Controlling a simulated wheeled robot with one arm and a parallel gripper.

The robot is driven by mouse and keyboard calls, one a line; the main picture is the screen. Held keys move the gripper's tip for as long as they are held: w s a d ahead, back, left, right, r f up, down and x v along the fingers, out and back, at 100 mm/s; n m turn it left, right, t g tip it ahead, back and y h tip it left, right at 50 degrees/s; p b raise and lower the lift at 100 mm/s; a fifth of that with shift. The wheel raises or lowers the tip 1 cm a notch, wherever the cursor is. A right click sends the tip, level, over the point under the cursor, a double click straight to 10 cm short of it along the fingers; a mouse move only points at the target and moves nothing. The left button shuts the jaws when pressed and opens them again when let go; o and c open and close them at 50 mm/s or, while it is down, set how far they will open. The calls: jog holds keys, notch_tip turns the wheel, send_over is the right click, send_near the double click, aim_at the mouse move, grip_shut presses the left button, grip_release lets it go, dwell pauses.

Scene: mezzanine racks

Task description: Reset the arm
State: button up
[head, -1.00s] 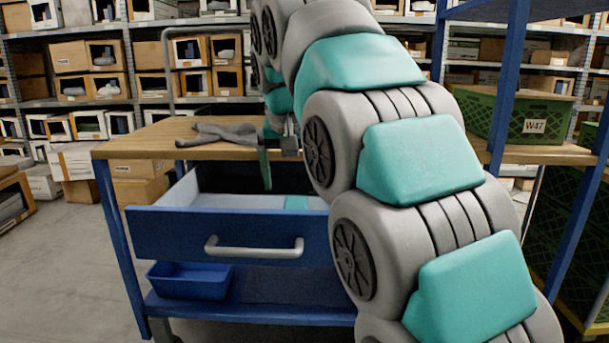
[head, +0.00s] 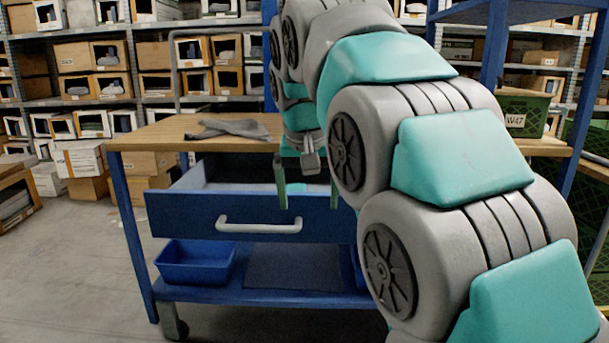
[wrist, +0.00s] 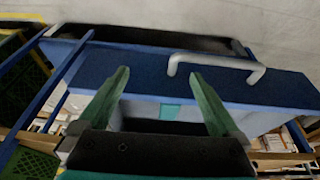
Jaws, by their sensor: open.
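My gripper (head: 308,192) is open and empty, its two green fingers pointing down in front of the workbench. It also shows in the wrist view (wrist: 160,75), with its fingers spread over the blue drawer (wrist: 235,91). In the head view the drawer (head: 190,215) stands partly pulled out below the wooden top, its grey bar handle (head: 258,228) facing me. In the wrist view a teal patch (wrist: 170,112) shows inside the drawer; I cannot tell what it is. My arm hides the right part of the drawer and bench.
A grey cloth-like thing (head: 235,128) lies on the wooden benchtop (head: 150,133). A blue bin (head: 195,262) stands on the bench's lower shelf (head: 265,295). A green crate (head: 525,115) sits at the right. Racks of boxes (head: 92,70) fill the back.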

jog(key=s+d+f+g, duration=0.3)
jog(key=s+d+f, duration=0.8)
jog(key=s+f, duration=0.3)
jog(key=s+d+f+g, duration=0.1)
jog(key=s+f, duration=0.5)
jog(key=s, duration=0.4)
jog(key=s+d+f+g, duration=0.1)
jog(key=s+d+f, duration=0.1)
jog(key=s+f, duration=0.5)
jog(key=s, duration=0.3)
jog(key=shift+d+g, duration=0.15)
jog(key=shift+g, duration=0.15)
jog(key=shift+s, duration=0.1)
